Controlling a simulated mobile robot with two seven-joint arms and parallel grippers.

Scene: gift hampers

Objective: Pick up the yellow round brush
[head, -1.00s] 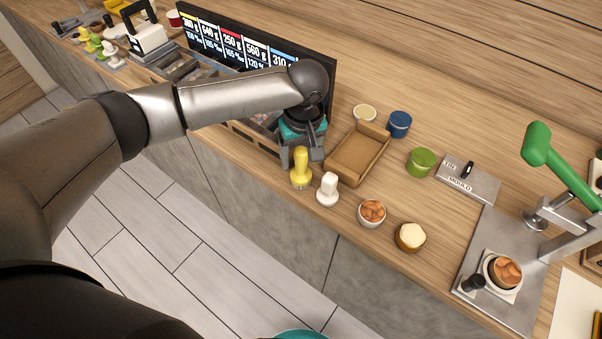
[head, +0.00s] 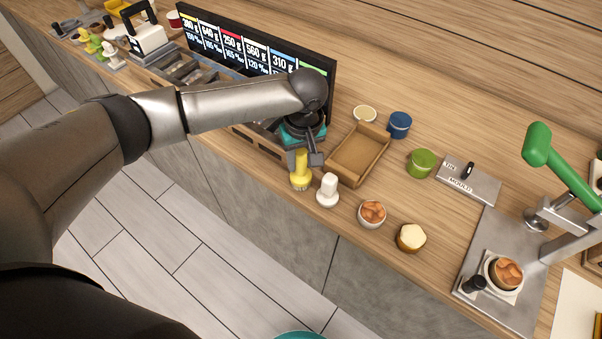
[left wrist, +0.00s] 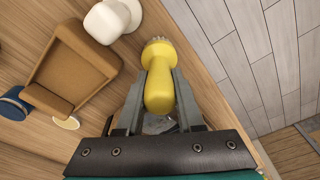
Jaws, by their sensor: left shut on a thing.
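The yellow round brush (head: 300,172) stands upright near the front edge of the counter. It also shows in the left wrist view (left wrist: 160,82), with its bristles at the far end. My left gripper (head: 304,159) is at the brush's handle, with a finger on each side, shut on it. In the left wrist view the fingers (left wrist: 158,95) flank the yellow handle. In the head view I cannot tell whether the bristles touch the counter. My right gripper is not in view.
A white brush (head: 328,190) stands close to the right of the yellow one. A brown tray (head: 345,176) lies behind it. A bowl (head: 372,213) and a white-topped pot (head: 411,237) stand further right along the front edge.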

